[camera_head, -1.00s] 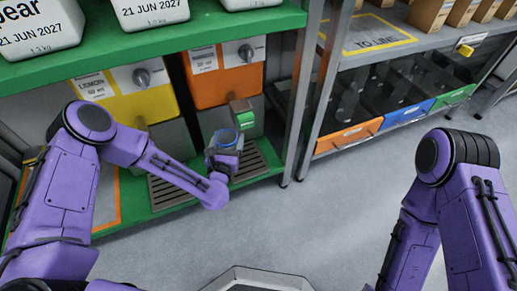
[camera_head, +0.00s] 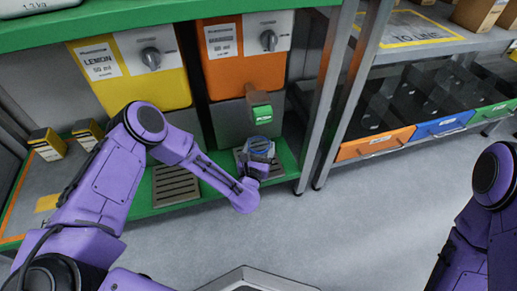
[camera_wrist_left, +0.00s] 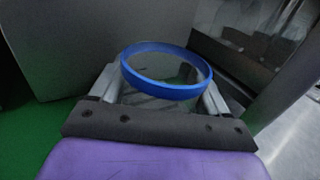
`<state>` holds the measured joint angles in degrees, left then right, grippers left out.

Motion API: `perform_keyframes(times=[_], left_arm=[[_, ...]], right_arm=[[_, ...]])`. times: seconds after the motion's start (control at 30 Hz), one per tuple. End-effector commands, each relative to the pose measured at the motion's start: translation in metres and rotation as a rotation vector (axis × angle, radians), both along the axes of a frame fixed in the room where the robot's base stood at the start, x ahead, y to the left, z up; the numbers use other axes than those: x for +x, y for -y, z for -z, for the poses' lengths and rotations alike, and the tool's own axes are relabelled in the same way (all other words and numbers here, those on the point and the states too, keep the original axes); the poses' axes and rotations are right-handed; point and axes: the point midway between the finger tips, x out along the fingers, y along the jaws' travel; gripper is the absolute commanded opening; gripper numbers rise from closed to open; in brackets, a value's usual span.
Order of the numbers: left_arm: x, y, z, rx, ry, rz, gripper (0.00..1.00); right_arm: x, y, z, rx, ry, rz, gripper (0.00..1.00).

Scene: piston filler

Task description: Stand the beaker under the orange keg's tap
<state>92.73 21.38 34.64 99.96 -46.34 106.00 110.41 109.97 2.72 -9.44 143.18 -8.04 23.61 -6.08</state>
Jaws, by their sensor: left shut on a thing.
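The orange keg (camera_head: 228,75) stands on the green shelf in the head view, with a dial and a white label on its front. Its green tap (camera_head: 262,114) sticks out below, at the right of a grey block. The clear beaker (camera_head: 259,147) with a blue rim appears just below the tap in the picture. My left gripper (camera_head: 257,161) is shut around it. In the left wrist view the beaker's blue rim (camera_wrist_left: 165,90) sits between the two fingers of the gripper (camera_wrist_left: 160,98). The beaker's base is hidden; I cannot tell whether it touches the grating. My right gripper is out of view.
A dark drip grating (camera_head: 278,169) lies under the orange keg. The yellow lemon keg (camera_head: 140,90) stands left, with its own grating (camera_head: 175,187). A grey shelf post (camera_head: 322,110) rises close right of the beaker. Small boxes (camera_head: 47,144) stand far left.

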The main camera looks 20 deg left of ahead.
Motion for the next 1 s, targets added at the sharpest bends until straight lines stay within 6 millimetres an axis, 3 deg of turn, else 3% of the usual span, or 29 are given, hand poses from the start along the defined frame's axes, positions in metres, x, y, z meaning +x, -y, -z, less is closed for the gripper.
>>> perform_keyframes(times=[0.2,0.23,0.3,0.6,0.77,1.0], left_arm=[[0.000,-0.001,0.003,0.000,0.000,-0.002,0.40],[0.000,-0.001,0.003,0.000,0.000,-0.002,0.82],[-0.001,-0.002,0.002,0.000,0.000,-0.003,1.00],[-0.003,-0.002,-0.003,0.001,-0.001,-0.003,1.00],[-0.040,0.001,-0.005,0.001,-0.006,0.000,1.00],[-0.099,0.005,-0.004,0.002,-0.004,0.000,1.00]], right_arm=[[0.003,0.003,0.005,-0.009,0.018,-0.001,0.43],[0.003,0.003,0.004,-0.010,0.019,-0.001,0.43],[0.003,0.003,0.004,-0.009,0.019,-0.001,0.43],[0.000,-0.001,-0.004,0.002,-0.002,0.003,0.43],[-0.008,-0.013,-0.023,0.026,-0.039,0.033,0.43],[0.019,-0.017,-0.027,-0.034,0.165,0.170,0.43]])
